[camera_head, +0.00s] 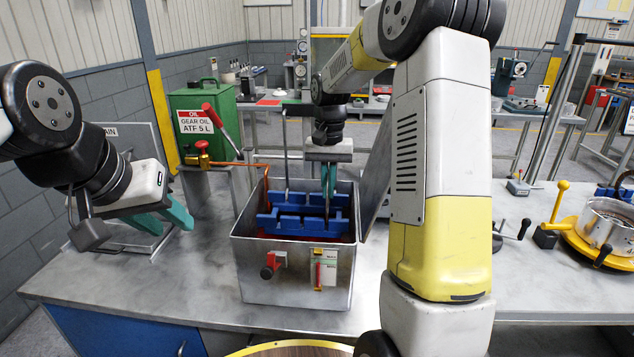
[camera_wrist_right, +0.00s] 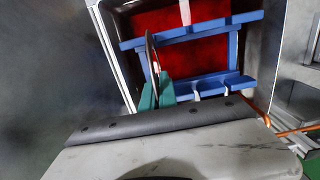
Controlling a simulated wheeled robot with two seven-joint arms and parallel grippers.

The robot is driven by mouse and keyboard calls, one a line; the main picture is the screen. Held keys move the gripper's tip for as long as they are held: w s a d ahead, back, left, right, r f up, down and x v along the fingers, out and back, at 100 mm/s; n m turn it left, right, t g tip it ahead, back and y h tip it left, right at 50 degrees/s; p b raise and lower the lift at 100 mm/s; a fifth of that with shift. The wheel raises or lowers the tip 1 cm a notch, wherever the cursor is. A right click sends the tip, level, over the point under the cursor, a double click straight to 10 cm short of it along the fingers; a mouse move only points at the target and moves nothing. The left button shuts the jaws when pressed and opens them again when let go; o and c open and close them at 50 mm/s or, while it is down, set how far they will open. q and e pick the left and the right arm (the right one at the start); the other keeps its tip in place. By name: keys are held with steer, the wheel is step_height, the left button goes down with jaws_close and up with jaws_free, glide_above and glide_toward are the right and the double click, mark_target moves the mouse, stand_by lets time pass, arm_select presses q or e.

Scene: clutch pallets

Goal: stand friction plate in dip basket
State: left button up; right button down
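The blue dip basket (camera_head: 285,222) sits inside the open metal tank (camera_head: 250,268), above red fluid; its blue bars also show in the right wrist view (camera_wrist_right: 215,26). My right gripper (camera_head: 328,182) reaches down into the tank from above, at the basket's right part. In the right wrist view its teal fingers (camera_wrist_right: 158,92) are close together on the thin friction plate (camera_wrist_right: 151,50), seen edge-on beside a blue bar. Whether the plate's lower edge rests in a slot cannot be told. My left gripper (camera_head: 168,217) is open and empty, left of the tank.
A green oil can (camera_head: 205,120) and a red-handled valve (camera_head: 200,155) with a copper pipe stand behind left of the tank. A yellow fixture with a metal drum (camera_head: 607,225) is at the far right. The bench (camera_head: 185,285) is clear left of the tank.

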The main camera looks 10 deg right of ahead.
steer(key=c, duration=1.6)
jaws_free()
steer(key=shift+r, duration=4)
steer(key=shift+s+r, duration=0.1)
steer(key=s+r+n+t, duration=0.1)
steer(key=s+t, duration=0.1)
steer(key=s, duration=0.6)
steer(key=s+a+r+n+t+y, duration=0.1)
steer(key=s+t, duration=0.1)
steer(key=s, duration=0.6)
steer(key=s+a+r+n+t+y, duration=0.1)
steer(key=s+t, duration=0.1)
steer(key=s, duration=0.6)
steer(key=shift+a+n+t, duration=0.1)
steer(key=shift+n+t, duration=0.3)
